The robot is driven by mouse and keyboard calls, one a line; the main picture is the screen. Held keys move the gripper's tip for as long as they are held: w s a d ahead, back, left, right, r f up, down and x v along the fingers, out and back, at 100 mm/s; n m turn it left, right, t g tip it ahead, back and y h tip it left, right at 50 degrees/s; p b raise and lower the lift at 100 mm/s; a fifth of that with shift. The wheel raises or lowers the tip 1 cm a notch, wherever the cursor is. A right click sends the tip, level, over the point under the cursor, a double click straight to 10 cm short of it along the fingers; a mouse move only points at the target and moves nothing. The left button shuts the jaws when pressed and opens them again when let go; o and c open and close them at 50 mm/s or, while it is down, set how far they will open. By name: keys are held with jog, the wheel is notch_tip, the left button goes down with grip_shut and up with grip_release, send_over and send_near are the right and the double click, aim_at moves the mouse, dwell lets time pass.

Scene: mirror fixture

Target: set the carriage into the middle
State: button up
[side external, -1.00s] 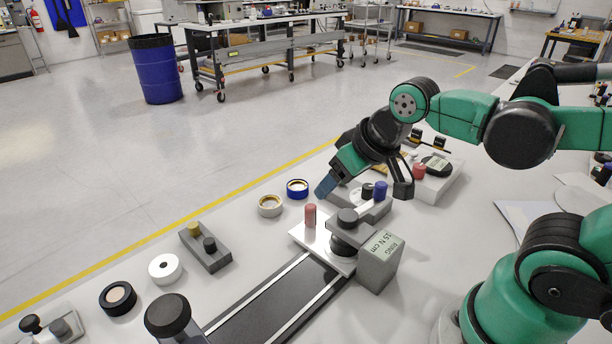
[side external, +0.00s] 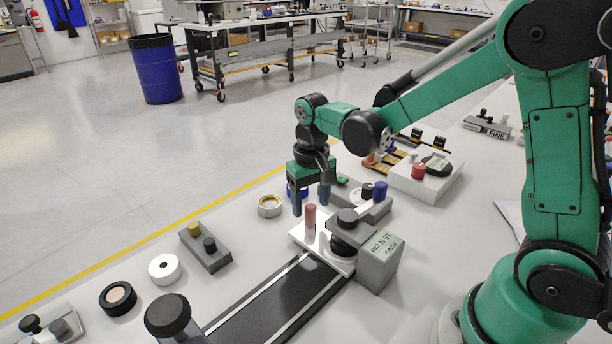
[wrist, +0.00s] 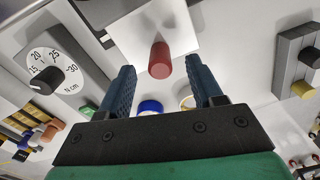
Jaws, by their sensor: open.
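The carriage is a white plate (side external: 301,232) with an upright red peg (side external: 310,214), at the far end of a dark rail track (side external: 270,309) with two pale strips. In the wrist view the red peg (wrist: 160,61) stands on the white plate (wrist: 181,27), in line with the gap between my fingers. My gripper (side external: 311,203) is open and empty, pointing down close to the peg. Its blue fingers also show in the wrist view (wrist: 159,75). I cannot tell whether the fingertips reach down to the peg's height.
A dark knob (side external: 168,314) stands at the track's near end. Rings, including a white one (side external: 165,268), and a grey two-knob block (side external: 206,250) lie left of the track.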

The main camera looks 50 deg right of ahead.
jog(key=shift+f, duration=1.1)
jog(key=shift+c, duration=0.3)
grip_shut()
dwell(0.4)
